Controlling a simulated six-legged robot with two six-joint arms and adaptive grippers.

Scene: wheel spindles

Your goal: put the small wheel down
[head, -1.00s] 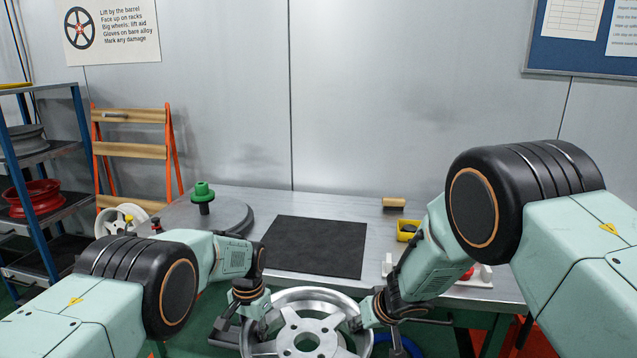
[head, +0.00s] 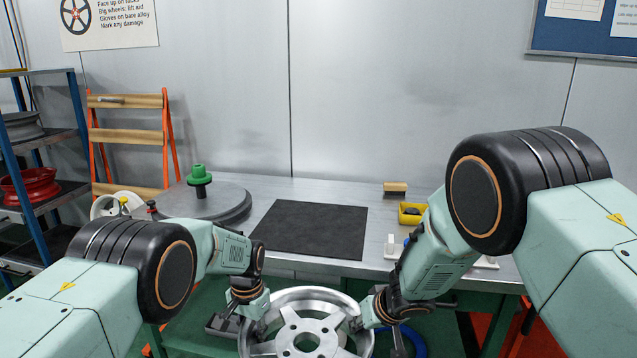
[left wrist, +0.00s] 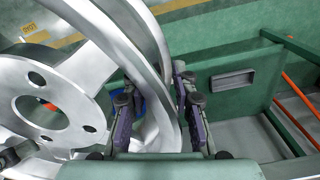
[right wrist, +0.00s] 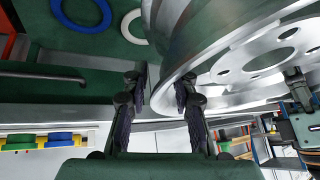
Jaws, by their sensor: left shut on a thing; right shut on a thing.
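The small wheel (head: 306,296), a silver alloy rim with a hub and bolt holes, hangs face up in front of the bench (head: 420,255). My left gripper (head: 262,328) is shut on its left rim; the left wrist view shows the fingers (left wrist: 152,98) on either side of the rim edge. My right gripper (head: 358,324) is shut on its right rim, and the right wrist view shows the fingers (right wrist: 158,90) astride the rim. The wheel's lower part is cut off in the head view. A black mat (head: 310,229) lies bare on the bench top.
A round dark turntable (head: 205,204) with a green-topped post (head: 199,178) stands left of the mat. A yellow bin (head: 411,213) and a wooden block (head: 395,187) are to the right. A shelf rack (head: 70,130) stands at far left.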

